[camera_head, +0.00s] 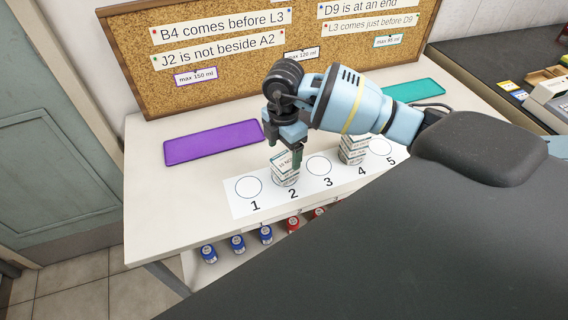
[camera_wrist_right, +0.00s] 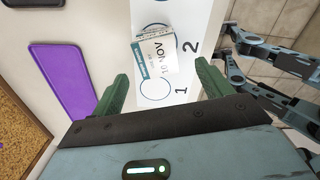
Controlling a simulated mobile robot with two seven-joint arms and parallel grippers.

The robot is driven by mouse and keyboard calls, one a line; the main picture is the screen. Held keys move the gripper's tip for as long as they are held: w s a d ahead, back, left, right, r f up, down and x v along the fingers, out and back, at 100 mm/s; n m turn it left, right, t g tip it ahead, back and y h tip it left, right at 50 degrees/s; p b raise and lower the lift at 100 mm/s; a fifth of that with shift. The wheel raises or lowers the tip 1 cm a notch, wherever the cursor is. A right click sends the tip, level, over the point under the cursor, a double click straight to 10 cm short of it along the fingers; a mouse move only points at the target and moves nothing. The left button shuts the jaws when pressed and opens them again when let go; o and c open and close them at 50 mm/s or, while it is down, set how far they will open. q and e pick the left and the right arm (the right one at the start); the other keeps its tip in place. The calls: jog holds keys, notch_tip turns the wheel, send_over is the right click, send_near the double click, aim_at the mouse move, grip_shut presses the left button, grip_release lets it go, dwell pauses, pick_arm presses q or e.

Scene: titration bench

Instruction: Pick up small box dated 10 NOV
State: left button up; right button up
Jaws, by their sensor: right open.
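A small white box (camera_wrist_right: 157,55) with 10 NOV printed on its face sits at spot 2 of the numbered white strip (camera_wrist_right: 196,15). In the head view this box (camera_head: 285,166) is below my right gripper (camera_head: 284,143). In the right wrist view my right gripper (camera_wrist_right: 163,72) is open, with green fingers apart on either side of the box's line. The jaws appear empty, and the box seems to be just beyond the fingertips. Whether a finger touches it is hard to tell. My left gripper cannot be made out.
More small boxes (camera_head: 353,149) stand near spot 4. Spots 1, 3 and 5 look bare. A purple tray (camera_head: 212,142) lies at left and a teal tray (camera_head: 415,90) at back right. Several bottles (camera_head: 238,243) stand below the table's front edge. A cork board (camera_head: 220,50) stands behind.

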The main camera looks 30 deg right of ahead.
aim_at(285, 160)
jog(key=shift+w+d+f, duration=0.1)
jog(key=shift+d+f, duration=0.05)
jog(key=shift+f, duration=1.2)
jog(key=shift+w+d+f, duration=0.1)
jog(key=shift+d+f, duration=0.05)
jog(key=shift+f, duration=1.15)
jog(key=c, duration=1.1)
jog(key=shift+o, duration=0.2)
jog(key=shift+r, duration=0.15)
jog(key=shift+r, duration=0.55)
notch_tip(285, 160, up, 2)
jog(key=shift+r, duration=0.15)
jog(key=s+a, duration=0.2)
jog(key=s, duration=0.2)
jog(key=s+a+r, duration=0.1)
jog(key=s+a, duration=0.2)
jog(key=s, duration=0.2)
jog(key=s+a+p, duration=0.1)
jog(key=s+a, duration=0.1)
jog(key=s, duration=0.3)
jog(key=shift+a+r, duration=0.2)
jog(key=shift+a, duration=0.15)
